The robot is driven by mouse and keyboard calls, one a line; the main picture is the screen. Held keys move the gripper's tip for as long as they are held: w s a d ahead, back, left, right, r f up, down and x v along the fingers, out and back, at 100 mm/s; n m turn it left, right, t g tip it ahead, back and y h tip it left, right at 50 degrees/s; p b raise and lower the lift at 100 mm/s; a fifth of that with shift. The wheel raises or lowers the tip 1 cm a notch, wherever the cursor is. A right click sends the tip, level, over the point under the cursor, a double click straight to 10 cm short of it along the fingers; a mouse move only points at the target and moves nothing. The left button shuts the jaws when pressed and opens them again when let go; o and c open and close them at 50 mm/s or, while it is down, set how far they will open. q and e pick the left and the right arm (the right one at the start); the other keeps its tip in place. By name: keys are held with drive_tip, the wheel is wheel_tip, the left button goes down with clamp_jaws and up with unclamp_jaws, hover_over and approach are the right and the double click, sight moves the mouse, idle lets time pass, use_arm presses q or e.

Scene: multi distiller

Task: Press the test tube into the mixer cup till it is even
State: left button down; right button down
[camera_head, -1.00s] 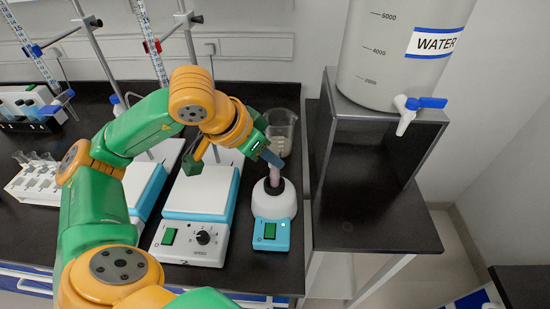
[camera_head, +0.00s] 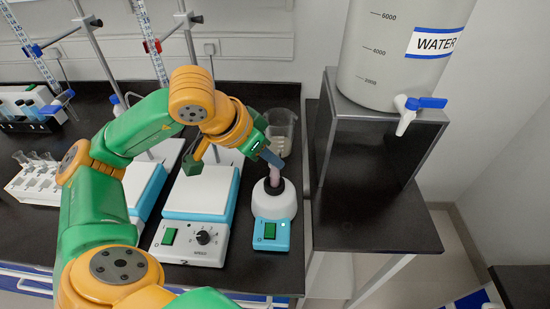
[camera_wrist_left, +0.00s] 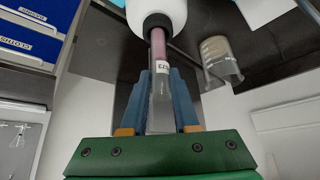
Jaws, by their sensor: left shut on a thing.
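The mixer (camera_head: 272,205) has a white rounded body, a blue front and a black cup (camera_head: 275,186) on top. The test tube (camera_head: 274,174), with pinkish contents, stands with its lower end at the black cup. In the left wrist view the tube (camera_wrist_left: 158,100) bears a white label and meets the black cup (camera_wrist_left: 157,22); how deep it sits is hidden. My left gripper (camera_head: 268,157) is shut on the upper part of the tube, its blue fingers (camera_wrist_left: 160,95) on both sides. My right gripper is not in view.
A glass beaker (camera_head: 281,130) stands just behind the mixer. A white-and-blue stirrer plate (camera_head: 200,200) is close on its left. A tube rack (camera_head: 36,180) is at far left. A dark stand with a water tank (camera_head: 400,50) is on the right.

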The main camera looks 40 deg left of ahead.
use_arm(q)
wheel_tip(320, 180, up, 7)
drive_tip(key=p, duration=0.6)
idle(0.7)
